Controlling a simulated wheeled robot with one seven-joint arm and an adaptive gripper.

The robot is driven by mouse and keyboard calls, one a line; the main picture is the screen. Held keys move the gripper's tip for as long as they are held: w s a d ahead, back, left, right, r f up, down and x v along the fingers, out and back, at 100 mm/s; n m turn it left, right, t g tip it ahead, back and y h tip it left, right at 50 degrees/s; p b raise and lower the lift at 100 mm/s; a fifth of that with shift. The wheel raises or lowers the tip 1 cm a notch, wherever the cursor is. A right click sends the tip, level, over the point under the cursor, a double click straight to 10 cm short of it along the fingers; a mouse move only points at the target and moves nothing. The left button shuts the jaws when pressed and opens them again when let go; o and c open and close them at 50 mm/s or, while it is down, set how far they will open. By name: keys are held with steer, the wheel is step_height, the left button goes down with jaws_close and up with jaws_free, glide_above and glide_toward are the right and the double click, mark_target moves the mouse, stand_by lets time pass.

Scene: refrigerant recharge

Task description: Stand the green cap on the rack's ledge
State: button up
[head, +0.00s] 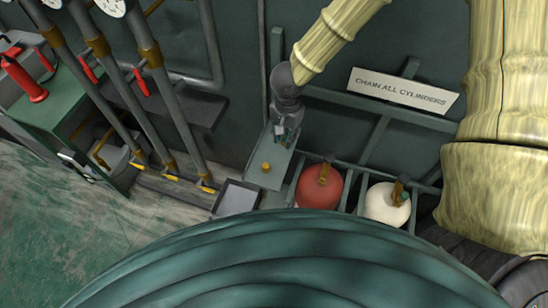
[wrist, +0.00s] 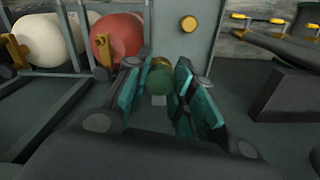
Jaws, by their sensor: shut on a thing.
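My gripper (head: 285,138) points down over the upper end of the rack's ledge (head: 262,181), a narrow grey-green shelf. In the wrist view, the teal-padded fingers (wrist: 160,92) are shut on the green cap (wrist: 160,80), a small rounded dark green piece between the pads. A bit of brass colour shows just beyond it. In the head view the fingers mostly hide the cap. Whether the cap touches the ledge I cannot tell. A brass cap (head: 266,167) stands on the ledge, apart from my gripper; it also shows in the wrist view (wrist: 188,24).
A red cylinder (head: 318,190) and a white cylinder (head: 386,205) stand in the rack right of the ledge. A dark tray (head: 236,198) lies below left. Pipes with red-handled valves (head: 141,82) rise at left. A sign (head: 404,91) hangs behind.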

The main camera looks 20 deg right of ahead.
steer(key=s+f+m+b, duration=0.5)
steer(key=f+m+b, duration=0.35)
steer(key=m, duration=0.35)
steer(key=w, duration=0.5)
steer(key=w+d+p, duration=0.1)
steer(key=w, duration=0.4)
steer(key=w+f, duration=0.1)
steer(key=w, duration=0.5)
steer(key=shift+w+d, duration=0.1)
steer(key=shift+d, duration=0.3)
steer(key=shift+w+f, duration=0.1)
steer(key=shift+f, duration=1.65)
steer(key=o, duration=1)
steer(key=shift+f, duration=0.15)
step_height(320, 180, up, 12)
steer(key=shift+p, duration=0.35)
